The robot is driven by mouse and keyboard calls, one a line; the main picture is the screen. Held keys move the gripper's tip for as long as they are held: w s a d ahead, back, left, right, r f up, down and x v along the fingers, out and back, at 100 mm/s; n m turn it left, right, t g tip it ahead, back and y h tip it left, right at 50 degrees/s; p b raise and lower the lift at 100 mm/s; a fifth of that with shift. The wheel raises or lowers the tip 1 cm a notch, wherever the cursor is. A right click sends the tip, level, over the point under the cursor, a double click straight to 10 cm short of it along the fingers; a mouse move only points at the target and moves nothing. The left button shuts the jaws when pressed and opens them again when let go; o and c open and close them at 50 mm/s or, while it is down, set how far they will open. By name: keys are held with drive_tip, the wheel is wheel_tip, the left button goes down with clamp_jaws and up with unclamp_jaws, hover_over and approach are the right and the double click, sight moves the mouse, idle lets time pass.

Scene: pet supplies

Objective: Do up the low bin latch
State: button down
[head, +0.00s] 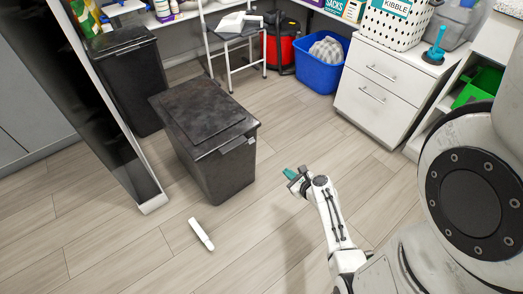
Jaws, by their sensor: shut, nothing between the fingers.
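A low dark grey bin (216,169) with a worn, flat lid (200,108) stands on the floor left of the middle in the head view. The latch (237,143) is at the lid's front edge, near the right corner; the picture is too small to tell whether it is fastened. My gripper (290,173) has teal fingertips and is shut and empty. It is to the right of the bin, apart from it, and lower in the picture than the latch.
A taller black bin (129,75) stands behind, beside a dark upright panel (95,90). A white stick-like object (201,234) lies on the floor in front. A blue tub (318,72), white drawers (378,92) and a step stool (240,50) stand at the back. The floor around my gripper is clear.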

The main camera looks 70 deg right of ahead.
drive_tip(key=w+a+r+m+t, duration=0.1)
drive_tip(key=w+r+m+t, duration=0.1)
drive_tip(key=w+r, duration=0.15)
drive_tip(key=b, duration=0.3)
approach(250, 143)
drive_tip(key=w+d+f, duration=0.3)
drive_tip(key=w+d, duration=0.1)
drive_tip(key=shift+w+y, duration=0.1)
drive_tip(key=shift+y, duration=0.2)
drive_tip(key=shift+d+r+p, duration=0.1)
drive_tip(key=shift+r+p, duration=0.15)
drive_tip(key=shift+p, duration=0.85)
drive_tip(key=shift+w+r+g+y+p, duration=0.25)
drive_tip(key=shift+r+g+y+p, duration=0.2)
drive_tip(key=shift+p, duration=0.9)
